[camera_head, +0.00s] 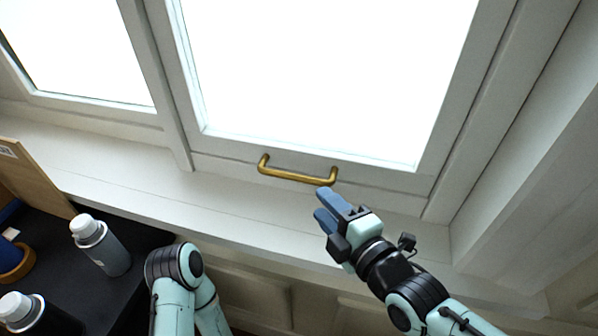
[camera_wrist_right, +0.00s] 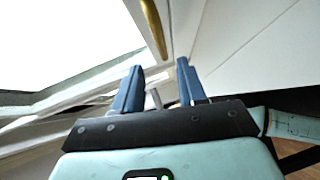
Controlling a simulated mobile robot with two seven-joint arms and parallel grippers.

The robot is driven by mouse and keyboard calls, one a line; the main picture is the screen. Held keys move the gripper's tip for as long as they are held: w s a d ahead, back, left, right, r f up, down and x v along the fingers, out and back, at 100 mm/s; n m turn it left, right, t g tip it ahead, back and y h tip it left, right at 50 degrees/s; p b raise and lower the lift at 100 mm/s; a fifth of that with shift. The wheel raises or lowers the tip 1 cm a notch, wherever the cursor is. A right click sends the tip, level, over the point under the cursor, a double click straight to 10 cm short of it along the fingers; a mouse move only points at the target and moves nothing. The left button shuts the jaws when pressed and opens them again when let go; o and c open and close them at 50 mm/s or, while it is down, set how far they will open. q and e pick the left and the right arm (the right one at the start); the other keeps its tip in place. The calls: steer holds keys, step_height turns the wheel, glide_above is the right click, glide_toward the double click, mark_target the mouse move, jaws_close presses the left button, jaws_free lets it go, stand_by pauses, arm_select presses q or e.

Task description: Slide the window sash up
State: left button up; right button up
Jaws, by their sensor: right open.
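The window sash (camera_head: 228,166) is a white frame around a bright pane, and its bottom rail is close to the sill. A brass bar handle (camera_head: 297,175) is fixed to the bottom rail; it also shows in the right wrist view (camera_wrist_right: 153,27), beyond the fingers. My right gripper (camera_head: 326,207) has blue fingers, just below and to the right of the handle's right end. In the right wrist view its fingers (camera_wrist_right: 158,84) are apart with nothing held between them. My left arm (camera_head: 176,283) shows at the lower left, but its gripper is not visible.
A white sill (camera_head: 130,180) runs below the window. A black surface (camera_head: 136,236) at the lower left holds a grey bottle (camera_head: 102,249) and a dark bottle (camera_head: 35,314). A second window pane (camera_head: 80,50) is at left. A white side wall (camera_head: 525,170) rises at right.

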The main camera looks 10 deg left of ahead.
mark_target(300, 180)
steer(key=p+x, duration=0.1)
steer(key=x, duration=1)
steer(key=shift+d, duration=0.1)
jaws_close()
